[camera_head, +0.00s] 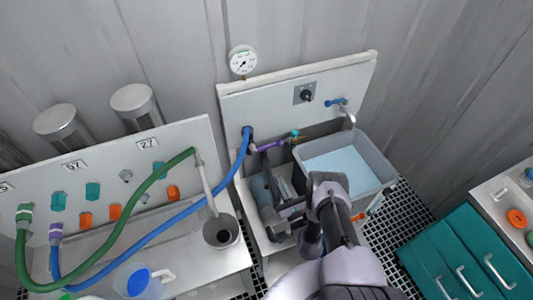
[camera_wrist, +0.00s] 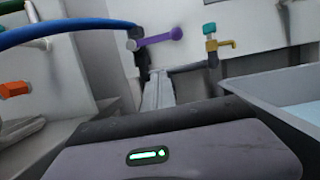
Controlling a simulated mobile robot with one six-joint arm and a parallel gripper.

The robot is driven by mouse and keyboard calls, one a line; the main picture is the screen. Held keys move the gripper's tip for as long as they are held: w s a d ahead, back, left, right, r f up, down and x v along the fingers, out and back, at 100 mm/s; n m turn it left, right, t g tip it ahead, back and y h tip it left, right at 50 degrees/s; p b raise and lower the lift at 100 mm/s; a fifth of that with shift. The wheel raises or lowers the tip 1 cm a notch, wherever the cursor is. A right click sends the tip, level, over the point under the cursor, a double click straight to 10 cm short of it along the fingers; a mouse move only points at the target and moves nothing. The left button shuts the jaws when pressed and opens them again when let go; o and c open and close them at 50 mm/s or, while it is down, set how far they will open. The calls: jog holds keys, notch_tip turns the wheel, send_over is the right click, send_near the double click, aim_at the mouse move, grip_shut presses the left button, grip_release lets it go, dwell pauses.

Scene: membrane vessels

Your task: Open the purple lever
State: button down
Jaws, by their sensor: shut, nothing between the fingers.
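The purple lever (camera_head: 270,145) is on the front of the white panel, next to the end of the blue hose. It points sideways to the right and lies nearly level. In the wrist view the lever (camera_wrist: 160,38) runs from a dark joint at the hose end to a rounded purple tip. My gripper (camera_head: 265,164) is shut and empty, just below and in front of the lever's left end. In the wrist view its narrow fingers (camera_wrist: 143,66) show beyond the wrist housing. I cannot tell whether they touch the lever or its joint.
A brass tap with a teal handle (camera_wrist: 210,30) is right of the lever. A grey tub (camera_head: 376,193) of water stands right of my arm. The blue hose (camera_head: 240,165) arches in from the left. A gauge (camera_head: 242,60) is above the panel.

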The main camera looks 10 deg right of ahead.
aim_at(267, 147)
jog(key=w+a+r+b, duration=0.1)
jog(key=w+r+b, duration=0.4)
jog(key=b, duration=0.9)
jog(key=w, duration=0.3)
jog(key=shift+w+r+m+h, duration=0.15)
jog(key=shift+w+m+h, duration=0.15)
jog(key=shift+w+h, duration=0.1)
jog(key=shift+a, duration=0.1)
